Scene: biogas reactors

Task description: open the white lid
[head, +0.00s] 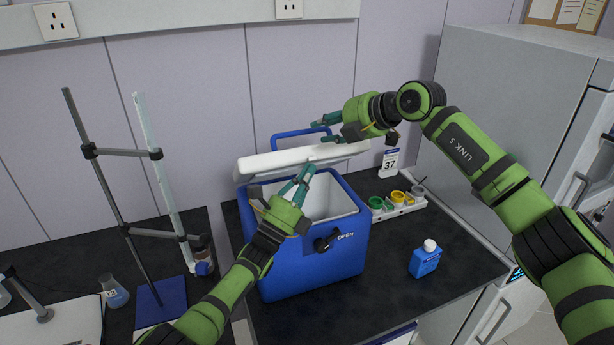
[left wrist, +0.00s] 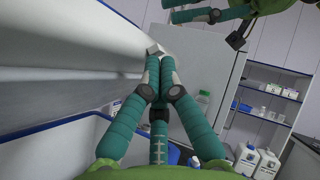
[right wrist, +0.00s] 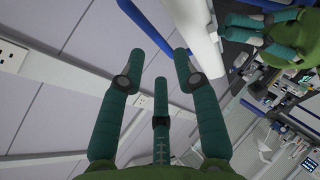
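The white lid (head: 290,160) of the blue cooler box (head: 310,262) is raised and tilted, with the white inside of the box showing below its edge. In the left wrist view the lid (left wrist: 70,75) fills the upper left. My left gripper (head: 304,172) is at the box's opening, its fingertips close together and overlapping the lid's lower edge in the head view; I cannot tell whether they touch. My right gripper (head: 318,132) is above the lid's far side with its fingers apart and empty. In the right wrist view the lid (right wrist: 195,35) is beyond the fingertips.
A blue handle (head: 283,138) shows behind the lid. A blue bottle (head: 425,259) and a tray of small coloured jars (head: 398,205) stand right of the box. A lab stand (head: 115,205) is at left. A grey cabinet (head: 500,110) stands at right.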

